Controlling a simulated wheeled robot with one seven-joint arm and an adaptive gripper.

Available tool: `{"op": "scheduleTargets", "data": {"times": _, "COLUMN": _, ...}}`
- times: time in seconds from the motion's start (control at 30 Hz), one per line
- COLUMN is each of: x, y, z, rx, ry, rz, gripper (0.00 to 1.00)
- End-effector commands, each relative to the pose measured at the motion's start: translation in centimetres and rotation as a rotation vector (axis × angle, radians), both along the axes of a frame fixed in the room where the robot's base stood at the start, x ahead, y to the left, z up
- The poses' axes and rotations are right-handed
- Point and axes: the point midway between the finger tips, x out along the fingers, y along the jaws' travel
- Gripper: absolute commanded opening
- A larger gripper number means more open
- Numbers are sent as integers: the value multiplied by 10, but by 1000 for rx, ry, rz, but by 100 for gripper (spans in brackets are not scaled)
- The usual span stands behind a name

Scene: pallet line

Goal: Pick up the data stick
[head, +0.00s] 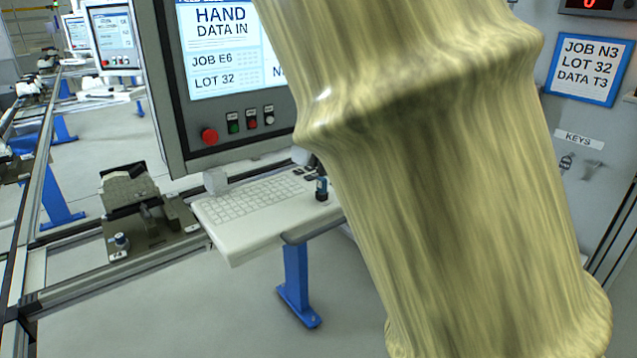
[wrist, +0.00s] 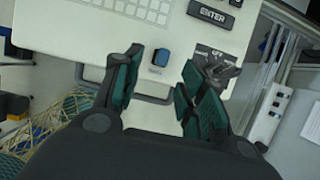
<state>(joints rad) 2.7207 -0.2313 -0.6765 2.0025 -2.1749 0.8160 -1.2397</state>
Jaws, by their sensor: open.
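The data stick seems to be the small blue piece (wrist: 161,57) near the front edge of the white keyboard shelf in the wrist view. A small blue and dark item (head: 321,190) at the shelf's right end in the head view appears to be the same thing. My gripper (wrist: 161,66) is open, with one dark, teal-padded finger on each side of the blue piece. I see no contact between them. In the head view my gripper is mostly hidden behind my sleeved arm.
The white keyboard shelf (head: 235,245) sits below the HAND DATA IN panel (head: 215,45). A dark metallic piece (wrist: 222,70) lies beside the right finger, near a printed label. An ENTER key (wrist: 208,14) is above. A rail with a dark fixture (head: 150,220) runs at left.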

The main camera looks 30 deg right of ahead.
Motion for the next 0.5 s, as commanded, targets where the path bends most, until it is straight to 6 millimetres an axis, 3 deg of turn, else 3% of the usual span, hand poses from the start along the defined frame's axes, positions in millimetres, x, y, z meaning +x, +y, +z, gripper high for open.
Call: {"op": "scheduleTargets", "data": {"times": 0.5, "x": 16, "y": -1, "z": -36, "rx": 4, "ry": 2, "rz": -4, "gripper": 41}}
